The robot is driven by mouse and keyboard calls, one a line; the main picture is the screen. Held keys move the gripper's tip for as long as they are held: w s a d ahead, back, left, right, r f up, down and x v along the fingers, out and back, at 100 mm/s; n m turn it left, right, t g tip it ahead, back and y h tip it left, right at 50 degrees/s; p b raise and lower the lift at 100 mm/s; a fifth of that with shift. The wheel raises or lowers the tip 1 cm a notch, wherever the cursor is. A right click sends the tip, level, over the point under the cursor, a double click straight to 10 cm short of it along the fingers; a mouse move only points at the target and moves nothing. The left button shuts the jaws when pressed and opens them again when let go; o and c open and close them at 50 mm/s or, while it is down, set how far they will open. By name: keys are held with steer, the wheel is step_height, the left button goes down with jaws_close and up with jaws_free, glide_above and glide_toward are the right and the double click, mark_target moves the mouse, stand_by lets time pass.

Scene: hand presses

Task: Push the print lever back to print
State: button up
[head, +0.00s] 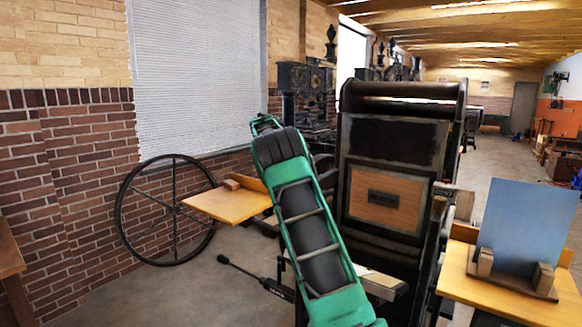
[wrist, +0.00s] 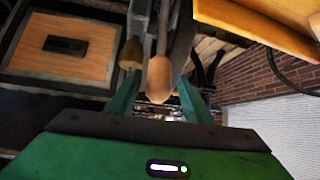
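In the wrist view, a wooden lever handle (wrist: 159,78) on a thin metal rod hangs into the space between the two green fingers of my gripper (wrist: 160,86). The fingers stand apart, with a gap on each side of the handle; I see no clear contact. A second wooden knob (wrist: 131,53) is just beside the left finger. The black hand press (head: 392,150) with its wood panel stands right of my green arm in the head view; the panel also shows in the wrist view (wrist: 65,45). In the head view my arm hides the handle, and I cannot make out my gripper.
A wooden board (head: 228,205) stands left of my arm, close to the handle in the wrist view. A blue sheet (head: 527,225) stands on a yellow table (head: 490,292) at right. A black spoked wheel (head: 165,210) stands by the brick wall. A black-knobbed rod (head: 245,272) sticks out low.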

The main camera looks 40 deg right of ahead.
steer(key=shift+a, duration=0.1)
steer(key=v, duration=1)
steer(key=shift+r, duration=0.25)
steer(key=shift+a, duration=0.15)
steer(key=s+a+f+n+g+y, duration=0.1)
steer(key=s+a+f, duration=0.5)
steer(key=s, duration=1.2)
steer(key=s+a+f+n+g+y, duration=0.1)
steer(key=s+a+f+n+y, duration=0.2)
steer(key=s+a, duration=1.1)
steer(key=s+a+f+n+g+y, duration=0.2)
steer(key=s+a+f+y, duration=0.3)
steer(key=s, duration=1.8)
steer(key=a+f+n, duration=0.1)
steer(key=a+f, duration=0.4)
steer(key=f, duration=0.1)
steer(key=shift+f, duration=0.2)
